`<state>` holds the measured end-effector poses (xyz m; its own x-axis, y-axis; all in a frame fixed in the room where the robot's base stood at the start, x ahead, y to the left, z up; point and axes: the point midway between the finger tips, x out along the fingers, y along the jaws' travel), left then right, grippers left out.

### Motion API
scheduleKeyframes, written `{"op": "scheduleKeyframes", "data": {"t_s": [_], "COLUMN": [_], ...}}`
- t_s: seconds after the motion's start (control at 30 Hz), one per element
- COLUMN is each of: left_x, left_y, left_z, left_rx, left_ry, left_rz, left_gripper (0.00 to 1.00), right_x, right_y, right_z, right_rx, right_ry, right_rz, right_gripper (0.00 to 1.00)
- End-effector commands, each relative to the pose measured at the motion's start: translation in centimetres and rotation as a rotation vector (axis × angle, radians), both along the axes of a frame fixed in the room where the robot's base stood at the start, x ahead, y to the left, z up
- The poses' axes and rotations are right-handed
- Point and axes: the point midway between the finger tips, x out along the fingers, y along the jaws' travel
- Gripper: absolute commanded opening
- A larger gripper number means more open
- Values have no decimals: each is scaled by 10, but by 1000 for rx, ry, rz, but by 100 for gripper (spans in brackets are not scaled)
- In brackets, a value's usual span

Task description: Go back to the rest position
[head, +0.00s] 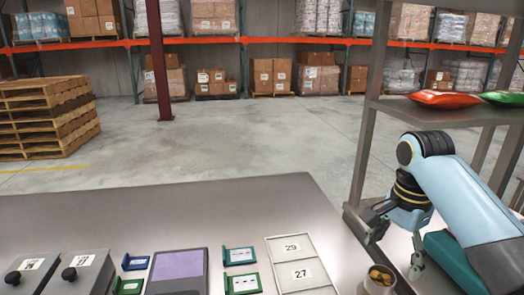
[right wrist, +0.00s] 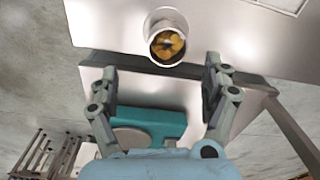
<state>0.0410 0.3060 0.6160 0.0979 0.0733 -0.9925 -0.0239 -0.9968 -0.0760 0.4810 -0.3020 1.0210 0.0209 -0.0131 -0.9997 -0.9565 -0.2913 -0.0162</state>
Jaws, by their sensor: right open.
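My right gripper (head: 393,248) is at the right end of the steel table (head: 190,205) in the head view, with its arm coming in from the right. In the right wrist view my right gripper (right wrist: 160,75) has its fingers spread wide with nothing between them. A white cup (head: 366,291) with yellow-brown pieces in it stands at the table's right edge. The cup (right wrist: 154,22) also shows in the right wrist view, beyond the fingertips and apart from them. My left gripper is not in view.
A teal device (right wrist: 150,122) sits below the right gripper. A metal shelf (head: 395,108) holding red (head: 443,99) and green (head: 503,99) bags rises at the right. Grey boxes (head: 80,270), a purple-topped panel (head: 178,268) and a numbered tray (head: 300,265) line the front. The table's back is clear.

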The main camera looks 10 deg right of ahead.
Motion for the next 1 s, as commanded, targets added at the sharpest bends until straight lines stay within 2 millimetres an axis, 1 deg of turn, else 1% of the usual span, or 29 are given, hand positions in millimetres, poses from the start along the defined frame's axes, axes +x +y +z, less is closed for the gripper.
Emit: {"op": "scheduleKeyframes", "data": {"t_s": [0.03,0.07,0.1,0.17,0.2,0.3,0.4,0.6,0.87,0.9,1.0], "left_x": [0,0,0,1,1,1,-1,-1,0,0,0], "left_y": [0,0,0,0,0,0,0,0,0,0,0], "left_z": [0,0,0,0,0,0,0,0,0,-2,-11], "left_rx": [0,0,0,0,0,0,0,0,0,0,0], "left_ry": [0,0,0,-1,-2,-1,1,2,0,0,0], "left_rz": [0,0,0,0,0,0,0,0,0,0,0], "left_gripper": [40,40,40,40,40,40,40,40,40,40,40], "right_x": [-20,-32,-50,-79,-98,-133,-161,-205,-246,-247,-240], "right_y": [2,4,6,10,12,17,20,26,31,31,29], "right_z": [-12,-17,-24,-30,-32,-30,-24,-7,20,15,-16], "right_rx": [-11,-20,-33,-58,-76,-117,-150,-211,-280,-285,-278], "right_ry": [-7,-19,-36,-65,-82,-116,-138,-166,-190,-188,-180], "right_rz": [80,144,243,403,504,705,860,1097,1333,1351,1344], "right_gripper": [82,82,82,82,82,82,82,82,82,82,82]}}
